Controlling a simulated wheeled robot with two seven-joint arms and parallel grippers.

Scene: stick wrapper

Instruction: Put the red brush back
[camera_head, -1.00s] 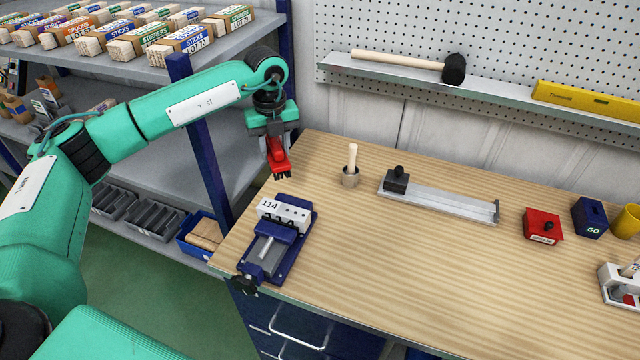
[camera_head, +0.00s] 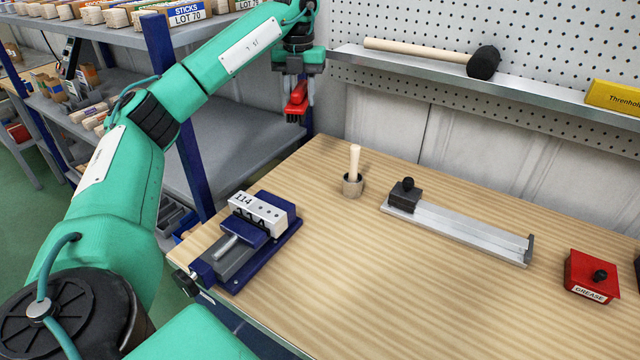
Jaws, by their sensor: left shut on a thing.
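The red brush (camera_head: 297,97) with dark bristles pointing down hangs in my left gripper (camera_head: 297,80), upper middle of the head view. My left gripper is shut on it. The brush is in the air near the table's far left corner, in front of the shelf post and wall, with no contact to anything below. My right gripper is not in view.
A mallet (camera_head: 484,63) lies on the wall ledge. The table's middle front is clear.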

